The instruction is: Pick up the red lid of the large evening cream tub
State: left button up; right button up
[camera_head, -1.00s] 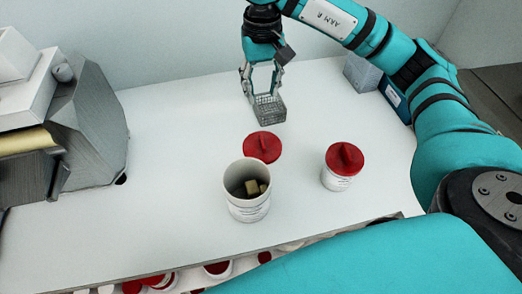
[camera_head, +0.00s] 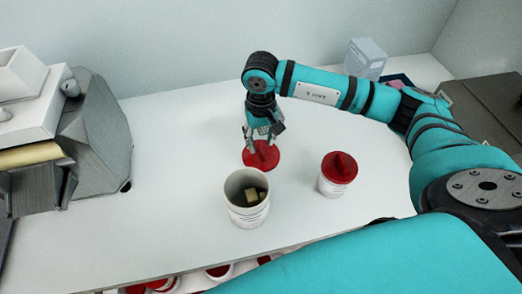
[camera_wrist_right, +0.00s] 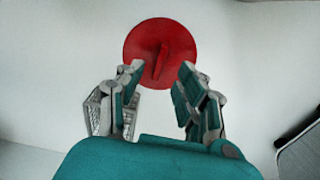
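The red lid (camera_head: 261,158) lies on the white table just behind the open large white tub (camera_head: 249,213). It is round with a raised grip bar, which shows clearly in the right wrist view (camera_wrist_right: 148,40). My right gripper (camera_head: 263,143) points down, right at the lid in the head view. In the right wrist view its two fingers (camera_wrist_right: 159,72) are apart and empty, with the grip bar seen ahead between the tips. I cannot tell whether they touch the lid. My left gripper is not in view.
A smaller white tub with a red lid (camera_head: 339,168) stands to the right. The open tub holds pale yellowish blocks (camera_head: 252,194). A grey machine (camera_head: 98,130) is at left, a pale box (camera_head: 365,58) at the back right. Red-lidded tubs (camera_head: 162,284) sit below the front edge.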

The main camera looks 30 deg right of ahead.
aim_at(261, 149)
notch_tip(261, 149, down, 4)
jog(key=shift+r+p, duration=0.25)
jog(key=shift+p, duration=0.5)
jog(key=shift+f, duration=0.25)
grip_shut()
